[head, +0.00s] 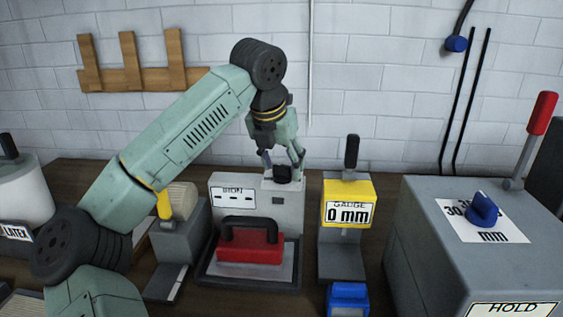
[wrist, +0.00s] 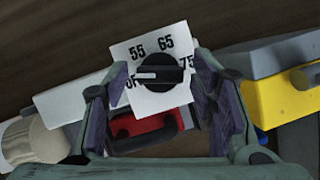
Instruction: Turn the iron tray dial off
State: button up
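The iron tray dial is a black knob (wrist: 165,76) on a white scale card reading 55, 65, 75 and a partly hidden label starting "O" at lower left. Its white pointer line points left, close to that label. In the head view the dial (head: 283,174) sits on top of the grey tray housing (head: 289,213). A red iron (head: 250,247) rests on the tray (head: 213,276) in front. My gripper (wrist: 160,80) is open, with one finger at each side of the knob; contact cannot be told. It points down over the dial in the head view (head: 283,162).
A yellow gauge (head: 348,190) with a black lever stands just right of the housing. A grey machine (head: 420,230) with a blue knob and red-handled lever is farther right. A roll holder (head: 180,225) and a latex pot (head: 22,190) stand left. Little bench is free.

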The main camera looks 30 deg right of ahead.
jog(key=c, duration=0.9)
jog(key=shift+f+n+t+y+b, duration=0.15)
jog(key=shift+n+t+y+b, duration=0.15)
jog(key=shift+n+b, duration=0.7)
jog(key=shift+c, duration=0.2)
jog(key=shift+d+n+t+b, duration=0.1)
jog(key=shift+n+t+b, duration=0.25)
jog(key=shift+n, duration=0.65)
jog(key=o, duration=1.1)
jog(key=shift+y, duration=0.3)
jog(key=shift+o, duration=0.2)
jog(key=shift+r, duration=0.2)
jog(key=v, duration=1.2)
